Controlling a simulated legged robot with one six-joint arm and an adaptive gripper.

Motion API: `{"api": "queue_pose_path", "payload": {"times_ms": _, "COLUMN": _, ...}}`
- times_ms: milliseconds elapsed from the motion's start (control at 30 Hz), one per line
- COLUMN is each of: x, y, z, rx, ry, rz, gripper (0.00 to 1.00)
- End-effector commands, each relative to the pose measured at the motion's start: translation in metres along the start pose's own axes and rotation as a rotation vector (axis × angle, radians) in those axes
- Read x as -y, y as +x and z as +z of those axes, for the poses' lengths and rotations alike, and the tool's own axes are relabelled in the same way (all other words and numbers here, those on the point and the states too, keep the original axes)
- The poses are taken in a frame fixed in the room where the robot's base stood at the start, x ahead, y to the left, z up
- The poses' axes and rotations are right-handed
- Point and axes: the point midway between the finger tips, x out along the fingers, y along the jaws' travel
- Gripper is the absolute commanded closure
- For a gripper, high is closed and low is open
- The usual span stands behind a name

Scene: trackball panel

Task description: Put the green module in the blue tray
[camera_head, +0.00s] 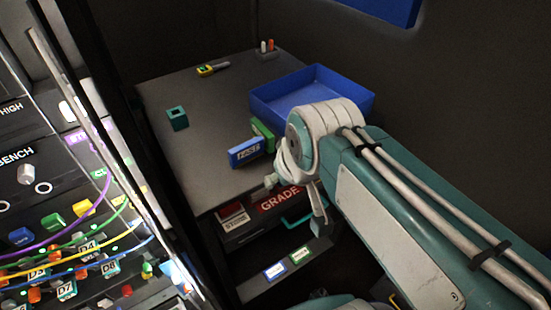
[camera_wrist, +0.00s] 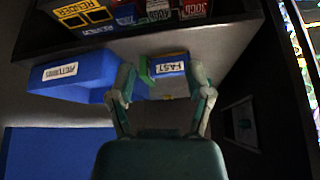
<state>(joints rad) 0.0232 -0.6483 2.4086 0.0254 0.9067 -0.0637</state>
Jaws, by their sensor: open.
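In the head view a green module (camera_head: 263,133) stands on the dark bench top, close behind a blue module labelled FAST (camera_head: 245,152). The blue module hides part of it. The blue tray (camera_head: 338,105) lies behind and to the right, and its inside looks empty where visible. My gripper (camera_head: 296,200) is at the bench's near edge, in front and to the right of the modules. In the wrist view my gripper (camera_wrist: 160,82) is open, with the FAST module beyond and between its fingers and a sliver of the green module (camera_wrist: 147,70) beside it. Nothing is held.
A teal cube (camera_head: 177,118) stands at the left of the bench. A yellow-tipped tool (camera_head: 207,70) and a small holder (camera_head: 267,51) are at the back. A red GRADE sign (camera_head: 279,199) is below the front edge. A cabled panel (camera_head: 70,220) stands left.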

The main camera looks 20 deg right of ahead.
Motion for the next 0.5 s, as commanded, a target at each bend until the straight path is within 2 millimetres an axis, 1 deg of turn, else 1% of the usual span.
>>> {"api": "queue_pose_path", "payload": {"times_ms": 33, "x": -0.003, "y": 0.002, "z": -0.017, "rx": 0.014, "ry": -0.009, "rz": -0.003, "gripper": 0.34}}
{"api": "queue_pose_path", "payload": {"times_ms": 100, "x": -0.007, "y": 0.005, "z": -0.040, "rx": 0.028, "ry": -0.029, "rz": -0.012, "gripper": 0.34}}
{"api": "queue_pose_path", "payload": {"times_ms": 167, "x": -0.011, "y": 0.009, "z": -0.060, "rx": 0.039, "ry": -0.046, "rz": -0.019, "gripper": 0.34}}
{"api": "queue_pose_path", "payload": {"times_ms": 300, "x": -0.022, "y": 0.024, "z": -0.104, "rx": 0.059, "ry": -0.085, "rz": -0.038, "gripper": 0.34}}
{"api": "queue_pose_path", "payload": {"times_ms": 400, "x": -0.032, "y": 0.037, "z": -0.132, "rx": 0.072, "ry": -0.112, "rz": -0.053, "gripper": 0.34}}
{"api": "queue_pose_path", "payload": {"times_ms": 500, "x": -0.040, "y": 0.049, "z": -0.152, "rx": 0.079, "ry": -0.132, "rz": -0.065, "gripper": 0.34}}
